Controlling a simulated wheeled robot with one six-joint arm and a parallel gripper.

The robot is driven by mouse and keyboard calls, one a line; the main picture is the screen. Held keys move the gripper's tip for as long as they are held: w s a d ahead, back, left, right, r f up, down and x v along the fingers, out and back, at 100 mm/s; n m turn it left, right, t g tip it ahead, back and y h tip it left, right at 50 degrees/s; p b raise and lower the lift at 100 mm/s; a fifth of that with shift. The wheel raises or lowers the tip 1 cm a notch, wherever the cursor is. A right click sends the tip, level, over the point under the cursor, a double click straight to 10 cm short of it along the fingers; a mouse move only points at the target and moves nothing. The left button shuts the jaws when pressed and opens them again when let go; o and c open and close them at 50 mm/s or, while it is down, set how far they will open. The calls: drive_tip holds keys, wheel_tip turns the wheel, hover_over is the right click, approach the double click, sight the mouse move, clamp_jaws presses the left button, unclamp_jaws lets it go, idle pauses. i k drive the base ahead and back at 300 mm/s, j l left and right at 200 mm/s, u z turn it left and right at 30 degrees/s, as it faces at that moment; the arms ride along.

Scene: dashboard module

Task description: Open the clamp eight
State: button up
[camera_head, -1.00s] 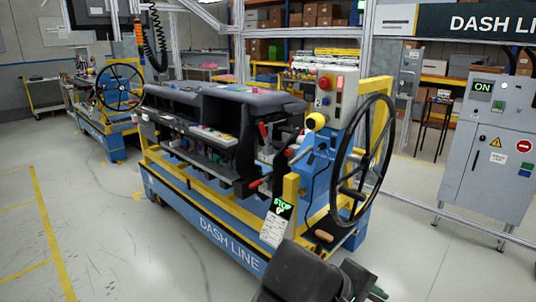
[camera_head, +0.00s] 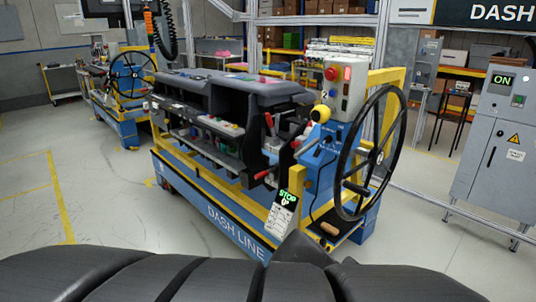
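The dashboard module (camera_head: 235,95) is a dark grey frame on a blue and yellow "DASH LINE" cart (camera_head: 232,222) in the middle of the head view. Two red-handled levers, which look like clamp handles, show at its right end: an upper handle (camera_head: 269,121) standing nearly upright and a lower handle (camera_head: 263,174) pointing left. I cannot read any clamp number, so I cannot tell which is clamp eight or whether it is open. My black arm covers the bottom of the view, apart from the module in the picture. My gripper is not visible.
A large black handwheel (camera_head: 372,150) stands at the cart's right end, beside a control box (camera_head: 338,85) with a red button. A grey cabinet (camera_head: 495,150) stands at right. The floor at left is clear.

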sight(259, 175)
drive_tip(key=i+l+u, duration=0.1)
drive_tip(key=i, duration=0.4)
drive_tip(key=i+l+u, duration=0.15)
drive_tip(key=i+l, duration=0.15)
drive_tip(key=i, duration=0.2)
